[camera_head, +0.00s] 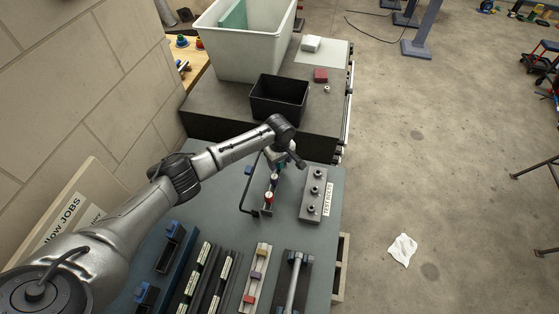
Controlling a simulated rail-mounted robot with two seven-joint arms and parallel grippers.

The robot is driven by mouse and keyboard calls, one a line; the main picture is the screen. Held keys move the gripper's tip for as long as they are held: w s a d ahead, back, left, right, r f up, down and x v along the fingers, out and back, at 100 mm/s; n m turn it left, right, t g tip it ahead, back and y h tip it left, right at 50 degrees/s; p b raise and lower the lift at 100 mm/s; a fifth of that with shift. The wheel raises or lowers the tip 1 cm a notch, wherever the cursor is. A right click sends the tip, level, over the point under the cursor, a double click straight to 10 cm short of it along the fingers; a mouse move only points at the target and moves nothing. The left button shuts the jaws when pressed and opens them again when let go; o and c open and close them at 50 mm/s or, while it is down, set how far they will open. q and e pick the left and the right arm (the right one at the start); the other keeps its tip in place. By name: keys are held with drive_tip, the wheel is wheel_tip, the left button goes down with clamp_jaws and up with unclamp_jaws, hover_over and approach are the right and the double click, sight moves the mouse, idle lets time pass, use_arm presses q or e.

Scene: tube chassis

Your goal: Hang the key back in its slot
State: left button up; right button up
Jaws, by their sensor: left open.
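My left arm reaches in from the left, and its gripper (279,167) points down over the back of the grey-green bench. The jaws are open, but the wrist partly hides the fingertips. Just below the gripper is a narrow dark rack (266,207) with small red, white and blue pieces (269,196) along it. One of these may be the key; they are too small to tell apart. I cannot tell whether the gripper touches any of them. My right gripper is out of view.
Right of the rack lies a grey block (313,192) with several round knobs and a label. Dark rails and a rod fixture (293,282) fill the bench front. Behind stand a black bin (279,97) and a large white tub (243,50). A white cloth (402,249) lies on the floor.

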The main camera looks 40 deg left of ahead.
use_arm(q)
wheel_tip(320, 180, up, 14)
drive_tip(key=p, duration=0.1)
idle(0.5)
idle(0.5)
